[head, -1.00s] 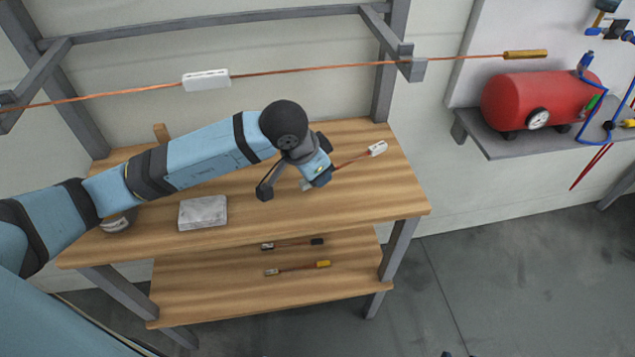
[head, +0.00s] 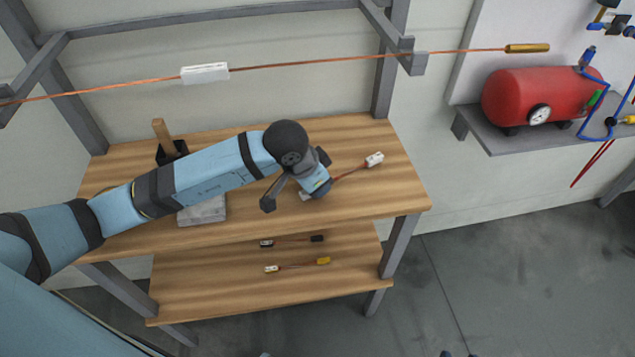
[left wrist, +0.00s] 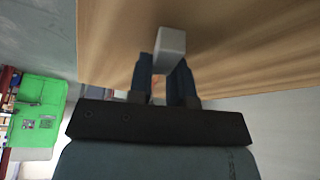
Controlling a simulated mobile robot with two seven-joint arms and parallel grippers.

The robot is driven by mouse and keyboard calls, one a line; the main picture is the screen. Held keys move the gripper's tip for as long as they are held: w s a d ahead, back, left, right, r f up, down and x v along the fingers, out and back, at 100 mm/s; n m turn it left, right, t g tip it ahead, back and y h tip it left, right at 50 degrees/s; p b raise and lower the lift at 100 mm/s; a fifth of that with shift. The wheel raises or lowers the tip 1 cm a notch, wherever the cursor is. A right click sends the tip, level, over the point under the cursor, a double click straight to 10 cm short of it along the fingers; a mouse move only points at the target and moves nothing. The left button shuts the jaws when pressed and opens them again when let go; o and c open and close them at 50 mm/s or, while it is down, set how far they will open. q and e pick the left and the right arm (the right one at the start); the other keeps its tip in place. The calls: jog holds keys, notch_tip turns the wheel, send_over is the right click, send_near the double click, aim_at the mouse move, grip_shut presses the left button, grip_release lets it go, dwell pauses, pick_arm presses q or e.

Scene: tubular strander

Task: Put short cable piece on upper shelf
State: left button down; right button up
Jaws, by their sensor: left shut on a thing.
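The short cable piece (head: 348,174) is a copper-coloured length with a white block at its right end (head: 374,160). My left gripper (head: 312,192) is shut on the cable piece near its other end, over the right part of the wooden upper shelf (head: 395,190). I cannot tell whether the piece touches the board. In the left wrist view a white end block (left wrist: 170,48) shows at the fingertips (left wrist: 162,75), with the wood behind it. The gripper and arm hide part of the piece. My right gripper is not in view.
Two other short cables, one with black ends (head: 290,241) and one with a yellow end (head: 298,265), lie on the lower shelf (head: 220,290). A grey block (head: 205,213) and a wooden-handled tool (head: 163,135) are on the upper shelf. A long copper cable (head: 310,64) spans above.

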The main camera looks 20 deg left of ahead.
pick_arm(q)
jog(key=shift+f, duration=0.2)
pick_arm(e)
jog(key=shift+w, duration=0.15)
pick_arm(q)
jog(key=c, duration=1.1)
grip_release()
jog(key=shift+o, duration=0.2)
jog(key=shift+r+p, duration=1)
jog(key=shift+p, duration=0.15)
jog(key=b+v, duration=0.1)
jog(key=v, duration=0.4)
jog(key=shift+s+a+r, duration=0.15)
jog(key=shift+s+r, duration=0.05)
jog(key=shift+s+a+r, duration=0.1)
jog(key=shift+s+r, duration=0.15)
jog(key=shift+r, duration=0.35)
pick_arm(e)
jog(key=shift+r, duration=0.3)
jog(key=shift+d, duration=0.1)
